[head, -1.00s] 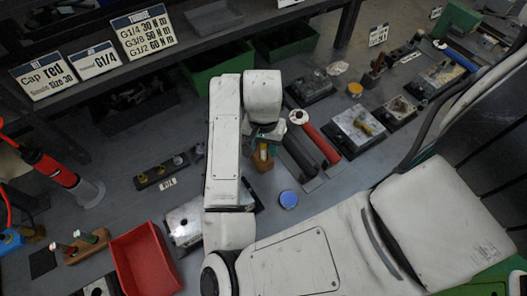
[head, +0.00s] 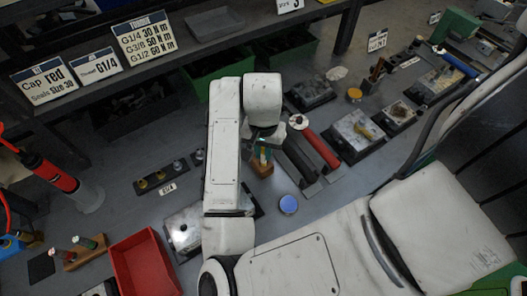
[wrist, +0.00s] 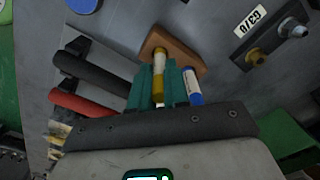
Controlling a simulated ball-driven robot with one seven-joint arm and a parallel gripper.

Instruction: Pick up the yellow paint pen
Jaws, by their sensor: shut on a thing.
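The yellow paint pen (wrist: 159,62) is between the teal fingers of my gripper (wrist: 161,76) in the wrist view, and the gripper is shut on it. The brown wooden block (wrist: 183,51) lies just beyond the fingertips. I cannot tell whether the pen's far end is still in the block. A blue and white pen (wrist: 192,86) stands just right of the right finger. In the head view, my gripper (head: 262,153) is right above the wooden block (head: 262,169), and the pen is mostly hidden.
Red and black handles (head: 322,148) lie right of the block. A blue disc (head: 289,204) lies in front of it. A red bin (head: 145,265) and a metal valve block (head: 183,230) are at the left. A shelf with signs (head: 144,37) spans the back.

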